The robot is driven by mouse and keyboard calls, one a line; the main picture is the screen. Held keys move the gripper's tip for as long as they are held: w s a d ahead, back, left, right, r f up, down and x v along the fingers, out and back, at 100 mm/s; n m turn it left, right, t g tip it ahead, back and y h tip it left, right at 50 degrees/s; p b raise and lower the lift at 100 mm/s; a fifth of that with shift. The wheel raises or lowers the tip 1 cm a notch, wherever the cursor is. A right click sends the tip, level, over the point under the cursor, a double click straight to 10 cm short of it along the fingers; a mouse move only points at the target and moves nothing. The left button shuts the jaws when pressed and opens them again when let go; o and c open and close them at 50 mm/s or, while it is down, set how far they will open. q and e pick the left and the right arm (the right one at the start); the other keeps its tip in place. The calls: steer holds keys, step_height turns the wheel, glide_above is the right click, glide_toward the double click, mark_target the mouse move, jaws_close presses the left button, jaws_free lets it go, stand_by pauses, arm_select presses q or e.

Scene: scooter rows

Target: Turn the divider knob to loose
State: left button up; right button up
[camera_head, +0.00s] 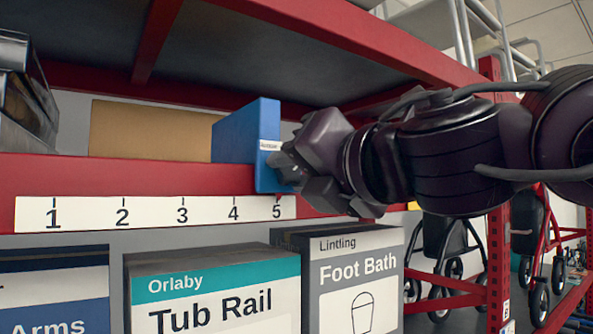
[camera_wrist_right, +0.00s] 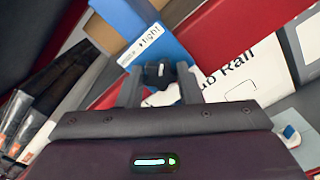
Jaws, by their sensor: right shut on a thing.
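The blue divider (camera_head: 246,140) stands upright on the red shelf above the number 5 on the scale strip. A small white label (camera_head: 270,146) is on its front edge. In the wrist view that label (camera_wrist_right: 145,45) shows the word "tight" at one end; the rest is too small to read. The black divider knob (camera_wrist_right: 157,71) has a white mark on its face and sits between the fingers of my right gripper (camera_wrist_right: 160,82). In the head view my right gripper (camera_head: 286,167) is shut on the knob at the divider's front, hiding it. My left gripper is not in view.
A white number strip (camera_head: 150,213) runs along the red shelf edge. A brown box (camera_head: 150,130) lies behind it, left of the divider. Below are the Tub Rail box (camera_head: 212,295) and Foot Bath box (camera_head: 350,270). Walkers (camera_head: 445,250) stand at the right.

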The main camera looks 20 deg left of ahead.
steer(key=o, duration=1)
steer(key=shift+f, duration=0.1)
steer(key=shift+d, duration=0.15)
steer(key=shift+s+d+b, duration=0.25)
steer(key=shift+b, duration=0.1)
steer(key=b+v, duration=0.3)
steer(key=v, duration=0.4)
